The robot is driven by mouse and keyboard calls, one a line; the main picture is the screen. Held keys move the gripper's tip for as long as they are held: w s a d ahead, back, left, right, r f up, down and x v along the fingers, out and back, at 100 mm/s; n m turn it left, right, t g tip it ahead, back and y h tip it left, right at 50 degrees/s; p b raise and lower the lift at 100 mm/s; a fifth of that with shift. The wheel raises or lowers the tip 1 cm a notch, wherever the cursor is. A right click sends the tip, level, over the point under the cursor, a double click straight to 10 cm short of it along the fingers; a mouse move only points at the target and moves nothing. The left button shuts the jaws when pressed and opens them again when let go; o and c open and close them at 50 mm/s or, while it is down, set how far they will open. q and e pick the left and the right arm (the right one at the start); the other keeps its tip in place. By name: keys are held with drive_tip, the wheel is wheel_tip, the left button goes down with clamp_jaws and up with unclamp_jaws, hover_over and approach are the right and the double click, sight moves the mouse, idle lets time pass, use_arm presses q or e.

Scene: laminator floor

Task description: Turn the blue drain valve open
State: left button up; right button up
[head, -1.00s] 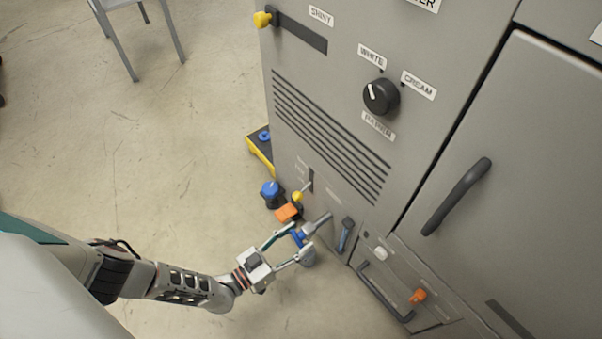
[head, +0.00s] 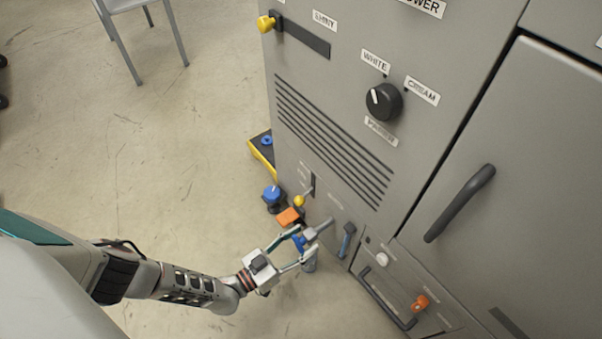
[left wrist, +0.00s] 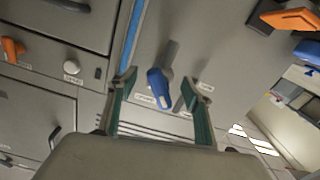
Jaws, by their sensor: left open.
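The blue drain valve handle (head: 299,243) sits on a short grey pipe (head: 319,229) low on the machine's front. In the left wrist view the blue handle (left wrist: 160,88) hangs from its grey stem, slightly tilted. My left gripper (head: 305,242) is open around the handle, one finger on each side. In the left wrist view the green-padded fingers (left wrist: 164,88) show gaps to the handle on both sides. Part of the valve is hidden by the fingers in the head view. My right gripper is not in view.
A blue lever (head: 347,240) is close to the right of the valve. A blue knob (head: 273,194), an orange part (head: 288,217) and a yellow-tipped lever (head: 299,201) are just behind. A drawer handle (head: 384,297) lies to the right.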

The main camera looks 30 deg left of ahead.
use_arm(q)
drive_tip(key=shift+s, duration=0.1)
drive_tip(key=v, duration=1.1)
drive_tip(key=shift+s+a, duration=0.15)
drive_tip(key=shift+s, duration=0.25)
